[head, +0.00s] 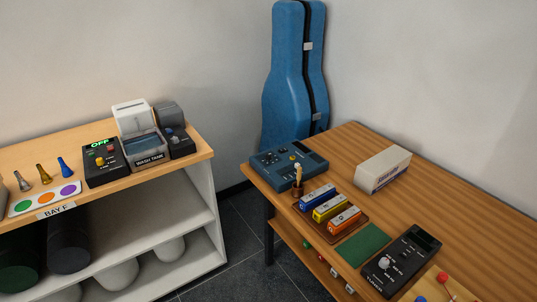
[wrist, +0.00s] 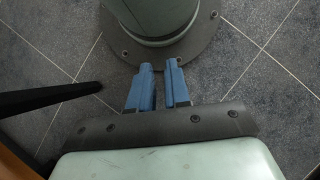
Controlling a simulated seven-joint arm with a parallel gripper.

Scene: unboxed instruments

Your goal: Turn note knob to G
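A black tuner box (head: 402,262) lies at the front right of the wooden table in the head view. It has a pale round knob (head: 384,263) near its left end, small white markings around it, and a dark display at its far end. The markings are too small to read, so I cannot tell where the knob points. My gripper (wrist: 159,68) shows only in the wrist view, above the grey tiled floor. Its two blue fingers are apart with a narrow empty gap between them. The tuner is not in the wrist view.
A green mat (head: 362,244), a tray with coloured blocks (head: 329,207), a blue device (head: 289,165) and a white box (head: 382,169) share the table. Red and blue-tipped items lie at the front right. A shelf unit (head: 190,155) stands left across a floor gap.

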